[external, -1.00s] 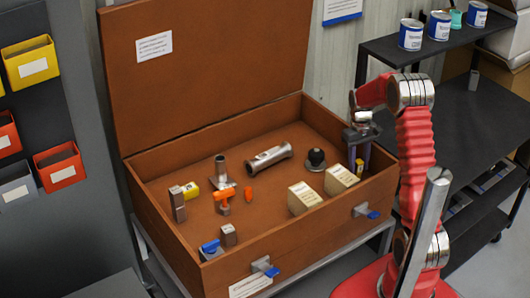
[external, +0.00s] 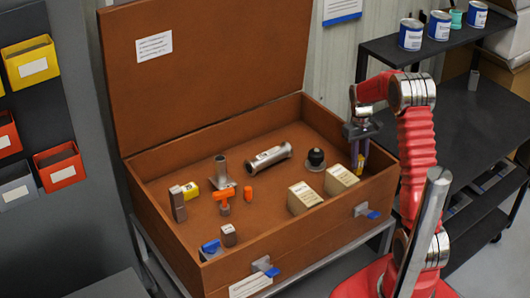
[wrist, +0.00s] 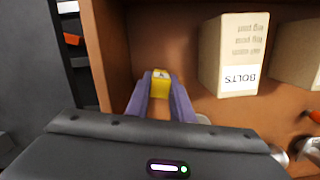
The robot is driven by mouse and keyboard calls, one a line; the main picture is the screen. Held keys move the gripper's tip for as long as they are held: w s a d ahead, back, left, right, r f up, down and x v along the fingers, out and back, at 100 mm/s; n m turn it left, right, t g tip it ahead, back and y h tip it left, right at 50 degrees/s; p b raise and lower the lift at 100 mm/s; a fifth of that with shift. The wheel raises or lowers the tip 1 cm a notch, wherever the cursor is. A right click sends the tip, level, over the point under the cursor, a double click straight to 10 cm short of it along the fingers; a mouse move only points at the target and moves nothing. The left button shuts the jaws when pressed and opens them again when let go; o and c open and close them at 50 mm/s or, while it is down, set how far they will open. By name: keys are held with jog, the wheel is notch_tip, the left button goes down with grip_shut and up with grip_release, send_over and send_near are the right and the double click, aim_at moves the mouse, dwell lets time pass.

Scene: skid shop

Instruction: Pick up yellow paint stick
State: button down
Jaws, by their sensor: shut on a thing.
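The yellow paint stick (wrist: 161,84) shows between the purple fingertips of my gripper (wrist: 161,100) in the wrist view. My gripper is shut on it, with a finger on each side. In the external view my gripper (external: 360,158) points down inside the right end of the open brown chest (external: 330,228). The stick is only a small yellow patch between the fingers there. Its lower end is hard to make out, so I cannot tell whether it touches the chest floor.
Two cream bolt boxes (external: 304,198) (external: 341,180) stand left of my gripper. A black knob (external: 316,159), a grey cylinder (external: 269,158), an orange fitting (external: 223,200) and a yellow block (external: 190,191) lie farther left. The chest's right wall is close to my gripper.

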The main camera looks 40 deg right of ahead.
aim_at(360, 157)
notch_tip(360, 157, up, 8)
jog(key=shift+r, duration=0.1)
